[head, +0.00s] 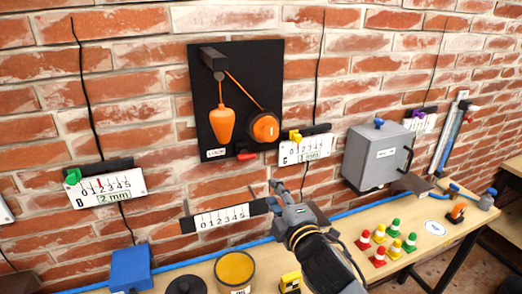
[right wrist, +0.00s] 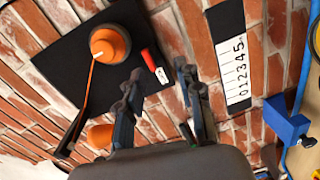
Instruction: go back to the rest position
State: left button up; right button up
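My right arm comes in from the bottom of the head view, and its gripper (head: 276,190) is in front of the brick wall, below the black wall panel (head: 203,125). In the right wrist view the two fingers of this gripper (right wrist: 163,88) are spread apart with nothing between them. Beyond them are the black panel (right wrist: 78,70) with its orange wheel (right wrist: 112,40) and a red handle (right wrist: 147,60). The gripper appears apart from the panel. My left gripper is in neither view.
A numbered scale strip (head: 222,216) on the wall is close to the right gripper. A grey box (head: 375,158) is mounted to the right. Below, the table holds a blue box (head: 130,268), a yellow-filled container (head: 234,270) and several small cones (head: 380,257).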

jog(key=s+d+f+m+g+h, duration=0.25)
jog(key=s+d+f+m, duration=0.2)
jog(key=s+f, duration=0.35)
jog(key=s+d+f+m+g+h, duration=0.1)
jog(key=s+d+f+m+g, duration=0.4)
jog(key=f, duration=0.5)
jog(key=s+d+f+m+g, duration=0.2)
jog(key=s+f+m, duration=0.15)
jog(key=s, duration=0.35)
jog(key=s+d+f+m+g+h, duration=0.1)
jog(key=s+f+m+g, duration=0.1)
jog(key=s+f, duration=0.3)
jog(key=s+d+f+m+g, duration=0.2)
jog(key=s+m, duration=0.1)
jog(key=s, duration=0.5)
notch_tip(320, 180, down, 30)
jog(key=s+b, duration=0.1)
jog(key=b, duration=0.4)
jog(key=s+d+f+g+b, duration=0.2)
jog(key=s+f+b, duration=0.1)
jog(key=s+f, duration=1.4)
notch_tip(320, 180, down, 2)
jog(key=shift+d+f+n, duration=0.1)
jog(key=shift+d+n, duration=0.2)
jog(key=shift+d, duration=0.05)
